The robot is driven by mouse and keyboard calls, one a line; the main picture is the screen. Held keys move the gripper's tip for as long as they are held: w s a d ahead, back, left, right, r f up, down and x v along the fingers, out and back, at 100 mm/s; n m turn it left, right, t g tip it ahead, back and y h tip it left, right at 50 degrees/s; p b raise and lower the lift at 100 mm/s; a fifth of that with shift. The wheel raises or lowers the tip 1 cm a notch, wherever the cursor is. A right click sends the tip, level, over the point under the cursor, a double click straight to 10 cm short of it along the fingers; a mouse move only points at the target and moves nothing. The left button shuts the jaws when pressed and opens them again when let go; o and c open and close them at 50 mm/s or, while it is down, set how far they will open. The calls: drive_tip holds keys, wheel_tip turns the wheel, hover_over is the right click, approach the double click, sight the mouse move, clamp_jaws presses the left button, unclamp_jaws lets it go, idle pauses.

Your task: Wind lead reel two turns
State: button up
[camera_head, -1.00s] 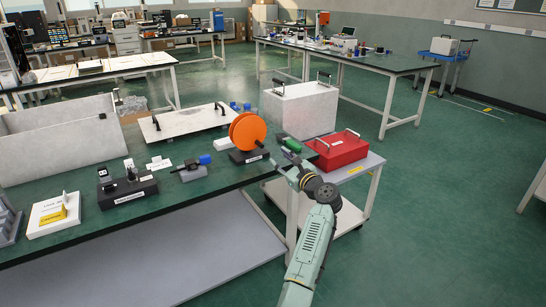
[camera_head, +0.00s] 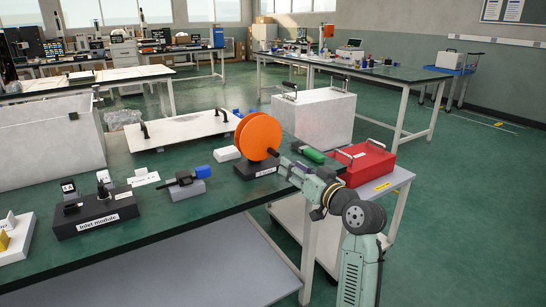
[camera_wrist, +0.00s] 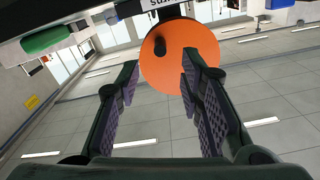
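The lead reel (camera_head: 259,136) is an orange disc on a black labelled base (camera_head: 257,168) near the right end of the green bench. It also shows in the wrist view (camera_wrist: 185,65), upside down, with a short dark crank knob (camera_wrist: 160,45) standing off its face. My gripper (camera_head: 284,163) is just right of the reel in the head view. In the wrist view my gripper (camera_wrist: 160,64) is open, its two fingers spread on either side of the knob in the picture. Whether the knob lies within finger reach is not clear.
A green cylinder (camera_head: 313,155) lies close to my gripper. A red case (camera_head: 362,160) sits on a cart to the right. A blue-ended plug (camera_head: 203,171) and the inlet module (camera_head: 96,212) stand left along the bench. A grey box (camera_head: 315,118) is behind.

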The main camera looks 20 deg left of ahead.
sight(277, 156)
drive_tip(key=p+x, duration=0.1)
drive_tip(key=x, duration=0.8)
drive_tip(key=shift+w+a, duration=0.2)
drive_tip(key=shift+a, duration=0.1)
drive_tip(key=shift+c, duration=0.5)
clamp_jaws()
